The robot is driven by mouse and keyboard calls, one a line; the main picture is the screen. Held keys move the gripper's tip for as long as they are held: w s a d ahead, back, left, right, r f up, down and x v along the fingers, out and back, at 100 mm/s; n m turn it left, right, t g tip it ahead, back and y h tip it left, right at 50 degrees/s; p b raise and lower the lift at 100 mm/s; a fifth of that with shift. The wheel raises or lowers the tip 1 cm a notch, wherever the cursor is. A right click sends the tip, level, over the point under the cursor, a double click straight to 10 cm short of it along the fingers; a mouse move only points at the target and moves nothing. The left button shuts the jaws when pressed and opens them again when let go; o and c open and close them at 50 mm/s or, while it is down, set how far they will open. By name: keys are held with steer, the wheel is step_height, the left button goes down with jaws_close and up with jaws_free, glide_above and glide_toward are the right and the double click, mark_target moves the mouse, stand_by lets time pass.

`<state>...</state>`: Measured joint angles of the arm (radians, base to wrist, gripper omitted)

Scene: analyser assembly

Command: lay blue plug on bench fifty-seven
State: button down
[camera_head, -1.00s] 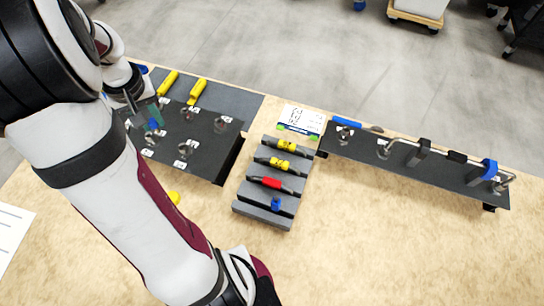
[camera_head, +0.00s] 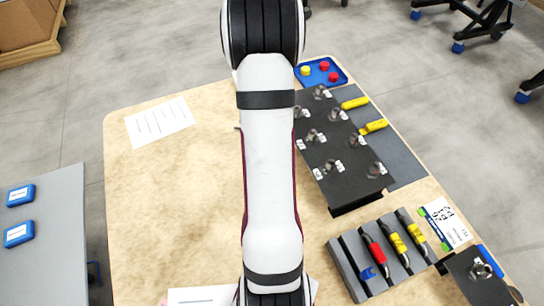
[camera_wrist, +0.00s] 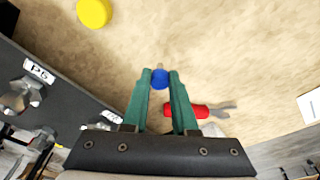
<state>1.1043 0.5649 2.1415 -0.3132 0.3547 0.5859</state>
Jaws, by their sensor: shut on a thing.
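The blue plug (camera_wrist: 160,78) is between the tips of my gripper's green fingers (camera_wrist: 160,84) in the wrist view. The fingers are shut on it, above the wooden table top (camera_wrist: 245,50). In the head view my arm covers the gripper and plug. The dark panel with labelled fittings (camera_head: 345,155) stands right of my arm; its edge with the label P6 (camera_wrist: 38,70) shows at the left of the wrist view. I see no label reading fifty-seven, so I cannot tell which surface is that bench.
A yellow round piece (camera_wrist: 94,12) and a red-handled tool (camera_wrist: 186,111) lie on the table. A tool rack (camera_head: 350,262) stands at the lower right. A blue tray (camera_head: 335,79) holds red and yellow pieces. The table left of my arm is mostly clear, with a paper sheet (camera_head: 160,121).

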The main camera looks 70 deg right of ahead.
steer(key=shift+f, duration=0.7)
steer(key=shift+f, duration=0.15)
steer(key=c, duration=0.7)
jaws_free()
